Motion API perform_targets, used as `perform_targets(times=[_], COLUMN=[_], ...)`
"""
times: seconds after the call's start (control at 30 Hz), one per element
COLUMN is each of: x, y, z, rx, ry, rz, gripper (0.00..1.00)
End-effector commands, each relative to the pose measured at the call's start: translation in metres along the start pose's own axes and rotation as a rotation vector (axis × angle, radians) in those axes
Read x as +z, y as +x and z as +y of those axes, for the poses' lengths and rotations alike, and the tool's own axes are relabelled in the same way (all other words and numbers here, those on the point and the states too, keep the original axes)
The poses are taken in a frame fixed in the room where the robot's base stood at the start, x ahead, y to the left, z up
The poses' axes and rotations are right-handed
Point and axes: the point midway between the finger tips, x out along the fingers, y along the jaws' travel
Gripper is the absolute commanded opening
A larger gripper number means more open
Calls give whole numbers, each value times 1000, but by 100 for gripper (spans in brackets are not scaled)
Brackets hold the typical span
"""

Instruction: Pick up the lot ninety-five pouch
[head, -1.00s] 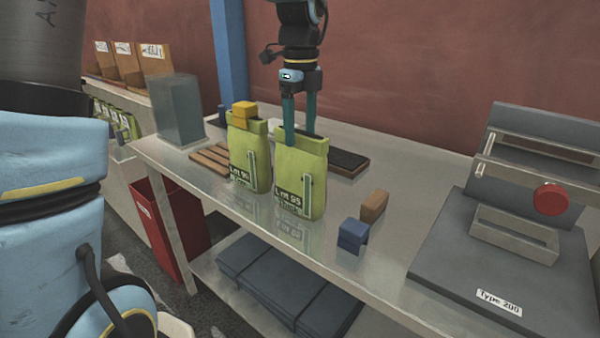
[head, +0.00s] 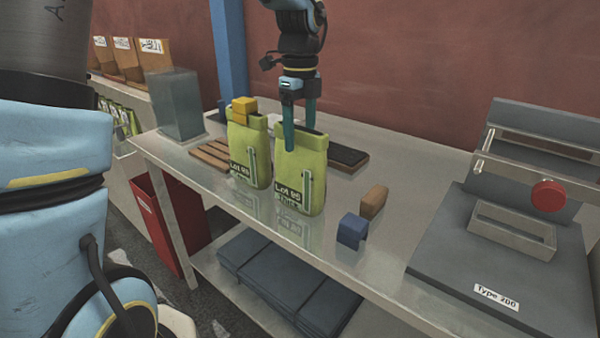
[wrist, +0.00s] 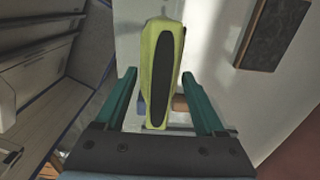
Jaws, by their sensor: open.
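The lot ninety-five pouch (head: 300,165) is lime green with a dark label that seems to read "Lot 95". It stands upright on the bench, the right one of two similar pouches. My gripper (head: 299,132) is open at its top, pointing down. In the wrist view, the pouch (wrist: 163,45) with its dark top strip lies between the two teal fingers of my gripper (wrist: 159,80), with gaps on both sides.
A blue block (head: 352,231) and a brown block (head: 373,202) sit to the right on the bench (head: 400,250). A grey fixture (head: 500,255) marked "Type 200" stands at far right. A slatted wooden rack (head: 212,155) and a dark slab (head: 348,156) lie behind the pouches.

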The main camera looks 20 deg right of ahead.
Motion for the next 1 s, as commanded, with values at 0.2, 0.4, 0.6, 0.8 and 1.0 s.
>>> perform_targets(times=[0.2, 0.4, 0.6, 0.8, 1.0], x=[0, 0, 0, 0, 0], y=[0, 0, 0, 0, 0], z=[0, 0, 0, 0, 0], rx=[0, 0, 0, 0, 0], ry=[0, 0, 0, 0, 0], rz=[0, 0, 0, 0, 0], gripper=[68, 45, 23, 0, 0])
